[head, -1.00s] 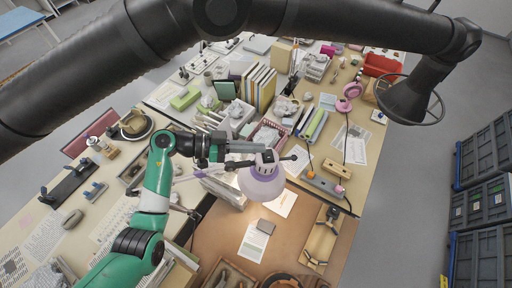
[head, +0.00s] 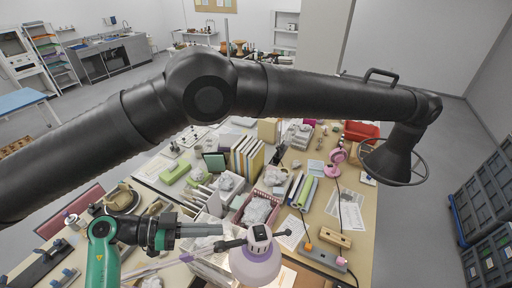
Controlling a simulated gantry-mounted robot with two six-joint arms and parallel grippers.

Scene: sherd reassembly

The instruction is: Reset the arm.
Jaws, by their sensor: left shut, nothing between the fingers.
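My left gripper (head: 202,230) is at the end of my green arm, low in the head view. Its grey fingers point right and are shut, with nothing between them. It hangs above the cluttered worktable, just left of a white and lilac lamp head (head: 255,266). The fingertips look close to the lamp's dark bracket; whether they touch it I cannot tell. My right gripper is not in the picture.
A thick black jointed duct (head: 318,92) with a hood (head: 396,155) crosses the view above the table. Upright books (head: 246,157), a pink basket (head: 258,208), a wooden block (head: 335,238) and a red bin (head: 361,131) crowd the table. Grey crates (head: 490,205) stand at right.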

